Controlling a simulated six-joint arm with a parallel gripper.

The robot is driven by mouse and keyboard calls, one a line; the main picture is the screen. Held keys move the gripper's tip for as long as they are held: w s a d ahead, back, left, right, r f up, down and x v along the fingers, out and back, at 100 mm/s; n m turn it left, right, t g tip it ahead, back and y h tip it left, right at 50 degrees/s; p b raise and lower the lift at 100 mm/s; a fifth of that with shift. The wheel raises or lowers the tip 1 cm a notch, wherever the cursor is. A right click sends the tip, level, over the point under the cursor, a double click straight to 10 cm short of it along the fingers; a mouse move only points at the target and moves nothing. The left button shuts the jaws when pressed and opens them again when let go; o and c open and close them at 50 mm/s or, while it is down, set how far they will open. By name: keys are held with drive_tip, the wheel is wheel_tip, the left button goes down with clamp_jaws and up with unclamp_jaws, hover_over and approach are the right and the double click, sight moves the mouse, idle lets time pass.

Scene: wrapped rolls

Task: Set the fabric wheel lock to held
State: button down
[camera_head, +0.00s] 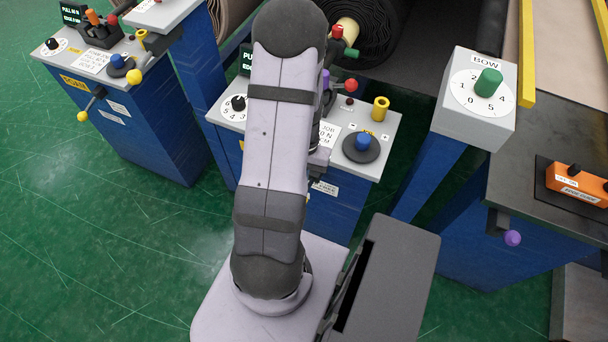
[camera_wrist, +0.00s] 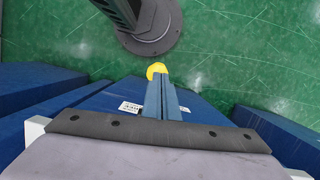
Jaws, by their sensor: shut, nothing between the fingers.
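The fabric stand is the middle blue cabinet (camera_head: 340,212) in the head view, partly hidden behind my arm. A small white label (camera_head: 325,187) shows on its front. The lock lever is hidden there by my arm. In the wrist view, a yellow ball knob (camera_wrist: 156,70) shows just past the fingertips, in front of the blue cabinet face (camera_wrist: 100,100). My gripper (camera_wrist: 160,84) has its two fingers together and empty. Its tips overlap the knob's lower edge in the picture; I cannot tell whether they touch it. The lever's position is not readable.
A similar foam cabinet (camera_head: 140,130) at left has a yellow-ball lever (camera_head: 82,116) on its front. The fabric cabinet's top carries a blue knob (camera_head: 363,141) and a yellow post (camera_head: 380,108). A BOW dial box (camera_head: 475,95) stands at right. Green floor (camera_head: 100,250) is open at lower left.

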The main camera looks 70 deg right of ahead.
drive_tip(key=a+f, duration=0.1)
drive_tip(key=f, duration=0.1)
drive_tip(key=shift+a+f+b, duration=0.35)
drive_tip(key=shift+a+b, duration=0.05)
drive_tip(key=shift+b+x, duration=0.55)
drive_tip(key=shift+x, duration=0.95)
drive_tip(key=shift+a+f, duration=0.35)
drive_tip(key=shift+a, duration=0.15)
drive_tip(key=a+r+p, duration=0.4)
drive_tip(key=a+r, duration=0.2)
drive_tip(key=a, duration=0.1)
drive_tip(key=shift+w+a, duration=0.2)
drive_tip(key=shift+a, duration=0.15)
drive_tip(key=shift+w, duration=0.1)
